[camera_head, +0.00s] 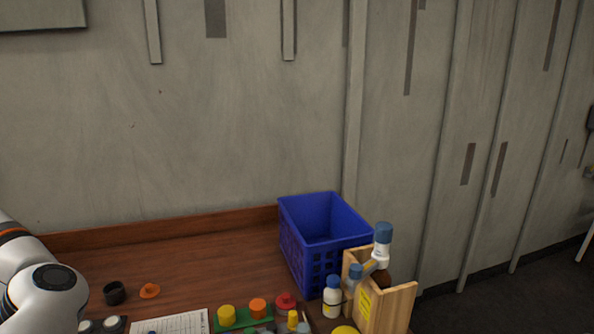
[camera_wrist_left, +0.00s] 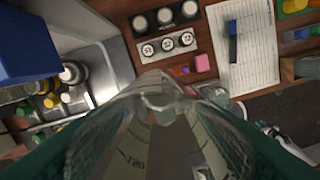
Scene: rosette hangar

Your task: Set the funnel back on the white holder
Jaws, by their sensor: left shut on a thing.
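In the left wrist view my left gripper (camera_wrist_left: 150,150) is shut on a clear, see-through vessel (camera_wrist_left: 155,96) with graduation marks, one reading 150. It fills the lower middle and its rim faces the camera's far side; I take it for the funnel, but its full shape is cut off. Dark green finger parts show at both lower sides. In the head view only my left arm's white link shows at the lower left, with its gripper out of frame. I cannot pick out a white holder with certainty.
A blue crate (camera_head: 304,248) and a wooden bottle box (camera_head: 393,305) stand on the right of the wooden table (camera_head: 200,262).

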